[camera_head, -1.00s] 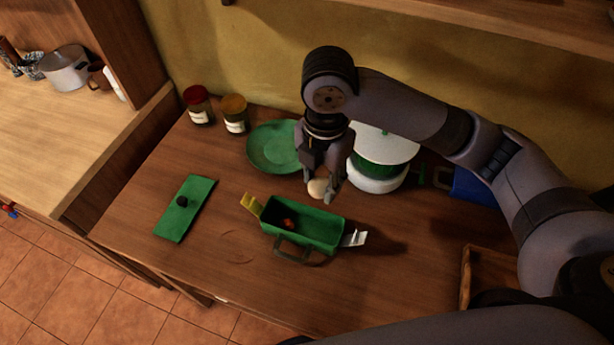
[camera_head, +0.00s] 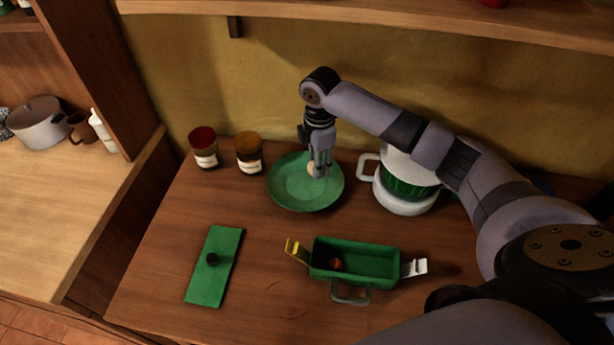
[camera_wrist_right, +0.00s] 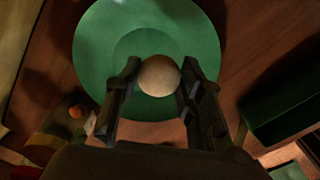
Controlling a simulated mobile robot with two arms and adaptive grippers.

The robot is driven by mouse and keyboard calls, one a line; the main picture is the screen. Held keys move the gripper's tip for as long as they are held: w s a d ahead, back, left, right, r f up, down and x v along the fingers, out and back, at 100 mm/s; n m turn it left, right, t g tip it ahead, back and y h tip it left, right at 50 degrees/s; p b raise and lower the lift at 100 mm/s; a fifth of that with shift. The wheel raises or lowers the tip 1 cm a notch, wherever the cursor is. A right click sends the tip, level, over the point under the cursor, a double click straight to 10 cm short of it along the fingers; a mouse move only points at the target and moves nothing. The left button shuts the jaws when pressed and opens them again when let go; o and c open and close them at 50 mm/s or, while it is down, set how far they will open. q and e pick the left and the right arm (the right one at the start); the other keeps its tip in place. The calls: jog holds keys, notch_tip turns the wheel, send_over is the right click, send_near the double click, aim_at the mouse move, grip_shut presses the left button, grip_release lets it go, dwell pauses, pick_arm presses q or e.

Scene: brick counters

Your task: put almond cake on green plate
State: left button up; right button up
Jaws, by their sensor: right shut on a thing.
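The green plate (camera_head: 289,197) lies on the wooden counter near the back wall. My right gripper (camera_head: 318,172) is over the plate's right part, pointing down. It is shut on a small, round, pale beige cake, the almond cake (camera_head: 311,169). In the right wrist view the cake (camera_wrist_right: 159,76) sits between the two fingertips, with the green plate (camera_wrist_right: 100,55) behind it. I cannot tell exactly how far the cake is above the plate. My left gripper is not in view.
A green open box (camera_head: 379,273) with a small orange-brown item inside stands in front. Its green lid (camera_head: 222,248) lies at left. Two jars (camera_head: 204,148) (camera_head: 249,154) stand left of the plate. A white-and-green pot (camera_head: 404,207) stands right, close to my arm.

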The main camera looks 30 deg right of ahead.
aim_at(317, 185)
notch_tip(317, 185, down, 2)
jog(key=shift+s+d, duration=0.1)
jog(key=shift+s, duration=0.05)
notch_tip(317, 185, down, 3)
jog(key=shift+f+p, duration=0.1)
jog(key=shift+p, duration=0.3)
jog(key=shift+f, duration=0.35)
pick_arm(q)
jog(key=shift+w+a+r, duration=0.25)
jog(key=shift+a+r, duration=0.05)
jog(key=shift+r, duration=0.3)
pick_arm(e)
jog(key=shift+f, duration=0.1)
jog(key=o, duration=0.7)
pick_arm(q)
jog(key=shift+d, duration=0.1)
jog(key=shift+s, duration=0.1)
